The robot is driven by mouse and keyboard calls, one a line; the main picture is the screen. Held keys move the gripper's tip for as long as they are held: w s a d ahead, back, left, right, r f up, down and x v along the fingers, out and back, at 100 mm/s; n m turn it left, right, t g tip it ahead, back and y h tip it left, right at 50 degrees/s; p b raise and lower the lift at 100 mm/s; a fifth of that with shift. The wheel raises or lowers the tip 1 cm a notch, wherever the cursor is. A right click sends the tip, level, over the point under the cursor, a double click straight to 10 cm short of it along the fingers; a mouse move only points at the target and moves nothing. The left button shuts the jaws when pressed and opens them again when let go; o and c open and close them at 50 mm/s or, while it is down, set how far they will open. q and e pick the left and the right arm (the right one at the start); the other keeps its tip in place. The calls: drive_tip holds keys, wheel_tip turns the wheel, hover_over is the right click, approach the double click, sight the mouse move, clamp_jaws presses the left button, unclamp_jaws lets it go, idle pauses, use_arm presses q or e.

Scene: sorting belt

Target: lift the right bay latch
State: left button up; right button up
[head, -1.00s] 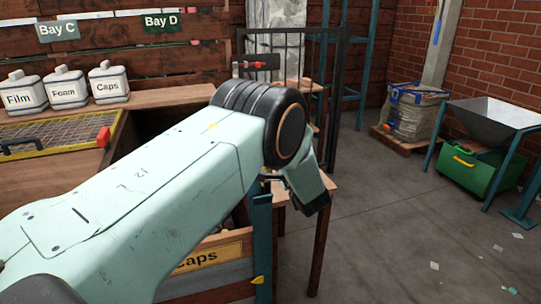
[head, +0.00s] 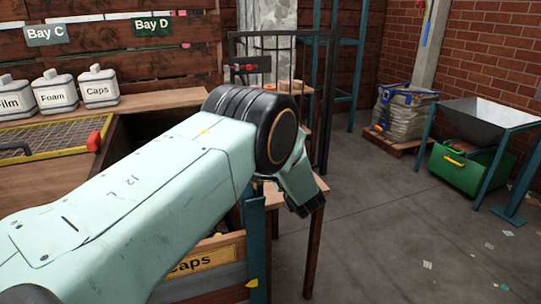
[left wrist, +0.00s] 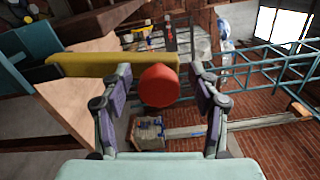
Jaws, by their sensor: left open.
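In the left wrist view a yellow bar (left wrist: 95,66) ends in a round red knob (left wrist: 158,88); it looks like the bay latch. My left gripper (left wrist: 161,75) is open, one finger on each side of the knob. I see a gap on the right; contact on the left I cannot tell. In the head view my left gripper (head: 306,205) points down beside the wooden bay, right of its teal post (head: 255,235). My forearm hides the bar and knob there; a small yellow piece (head: 252,284) shows low on the post. My right gripper is not in view.
A wooden table edge (head: 320,184) stands close behind the left gripper. A black barred gate (head: 328,110) is at the back. A green bin (head: 468,168) under a metal hopper (head: 490,120) stands at right. The floor between is open, with scraps.

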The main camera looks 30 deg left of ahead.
use_arm(q)
drive_tip(key=v, duration=1.2)
drive_tip(key=shift+s, duration=0.1)
